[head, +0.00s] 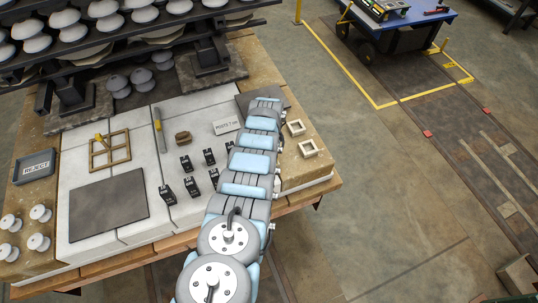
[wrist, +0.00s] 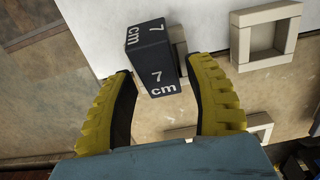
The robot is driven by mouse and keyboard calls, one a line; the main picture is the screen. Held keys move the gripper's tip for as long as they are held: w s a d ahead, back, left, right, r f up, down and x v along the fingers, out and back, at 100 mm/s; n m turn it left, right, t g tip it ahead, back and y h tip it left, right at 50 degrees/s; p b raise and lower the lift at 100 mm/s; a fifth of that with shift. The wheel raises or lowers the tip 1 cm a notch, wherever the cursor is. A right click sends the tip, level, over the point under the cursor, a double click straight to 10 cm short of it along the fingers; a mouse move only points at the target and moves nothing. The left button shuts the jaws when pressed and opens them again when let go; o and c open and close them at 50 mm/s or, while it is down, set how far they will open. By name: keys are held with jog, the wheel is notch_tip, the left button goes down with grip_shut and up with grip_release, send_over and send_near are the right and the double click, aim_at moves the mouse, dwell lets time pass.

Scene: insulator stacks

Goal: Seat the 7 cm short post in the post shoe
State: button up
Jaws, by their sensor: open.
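A black post marked 7 cm (wrist: 152,58) stands between the two yellow fingers of my gripper (wrist: 160,95) in the wrist view. The fingers are spread, with gaps showing on both sides of the post. A pale square shoe (wrist: 180,48) shows partly behind the post; I cannot tell whether the post is inside it or beside it. Another empty square shoe (wrist: 241,45) lies to the right. A third pale frame (wrist: 262,136) is partly hidden by the right finger. In the head view my arm hides the gripper and this post.
Several other black posts (head: 186,162) stand on the white surface left of my arm. A POSTS 7 cm sign (head: 227,126) lies behind them. Two square shoes (head: 308,148) show right of my arm. A wooden frame (head: 122,154), dark plate (head: 108,205) and REJECT tray (head: 35,167) are farther left.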

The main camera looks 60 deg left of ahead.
notch_tip(320, 180, up, 4)
jog(key=p, duration=0.3)
jog(key=shift+f, duration=0.2)
jog(key=shift+a+r, duration=0.1)
jog(key=shift+r, duration=0.35)
notch_tip(320, 180, up, 7)
jog(key=shift+o, duration=1.2)
jog(key=shift+r, duration=0.25)
jog(key=shift+w, duration=0.1)
